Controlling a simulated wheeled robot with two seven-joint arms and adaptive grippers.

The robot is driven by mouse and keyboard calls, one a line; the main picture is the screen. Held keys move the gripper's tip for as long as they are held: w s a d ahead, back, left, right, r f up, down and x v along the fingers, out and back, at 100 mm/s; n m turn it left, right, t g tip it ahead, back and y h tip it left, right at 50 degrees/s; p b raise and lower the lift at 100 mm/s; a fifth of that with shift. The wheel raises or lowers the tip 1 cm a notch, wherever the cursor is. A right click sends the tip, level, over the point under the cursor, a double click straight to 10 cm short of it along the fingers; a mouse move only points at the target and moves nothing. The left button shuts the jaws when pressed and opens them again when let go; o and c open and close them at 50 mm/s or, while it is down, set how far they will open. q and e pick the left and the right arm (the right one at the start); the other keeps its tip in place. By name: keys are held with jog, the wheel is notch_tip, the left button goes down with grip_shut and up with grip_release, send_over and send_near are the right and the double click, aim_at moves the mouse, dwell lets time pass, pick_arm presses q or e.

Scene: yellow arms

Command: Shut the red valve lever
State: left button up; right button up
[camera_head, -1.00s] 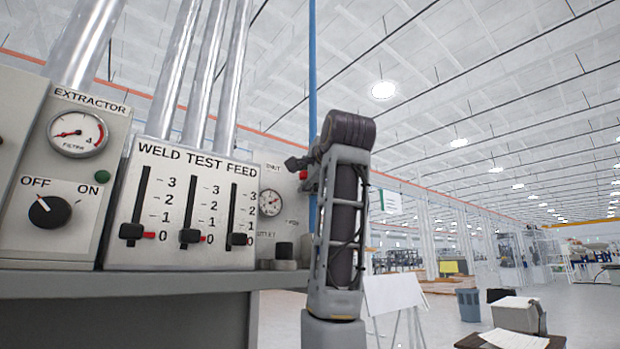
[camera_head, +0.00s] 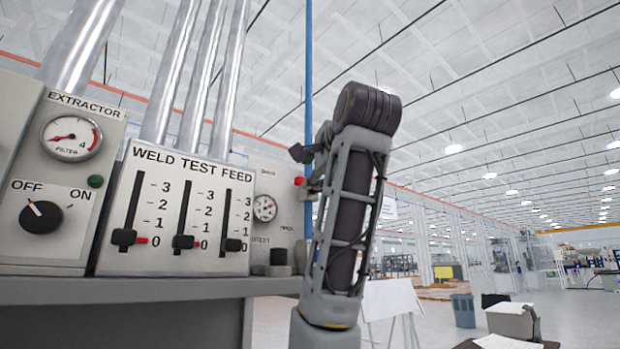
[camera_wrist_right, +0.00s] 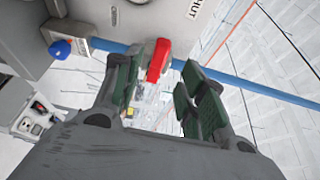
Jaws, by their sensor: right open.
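The red valve lever (camera_wrist_right: 157,60) shows in the right wrist view beside the blue pipe, below a grey panel with partly visible lettering "HUT". My right gripper (camera_wrist_right: 163,68) is open, with its green-padded fingers on either side of the lever. The lever appears nearer the left finger; I cannot tell whether they touch. In the head view, only a small red part (camera_head: 298,181) shows beside the blue pipe (camera_head: 308,110), and my right arm hides much of that area. My left gripper is not in view.
The weld test feed panel (camera_head: 178,215) and extractor panel (camera_head: 62,180) stand left on a grey bench (camera_head: 120,290). A small gauge (camera_head: 265,208) is close to my right arm. A blue cap (camera_wrist_right: 60,48) sits left of the pipe in the wrist view.

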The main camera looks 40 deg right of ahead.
jog(key=shift+v, duration=1.95)
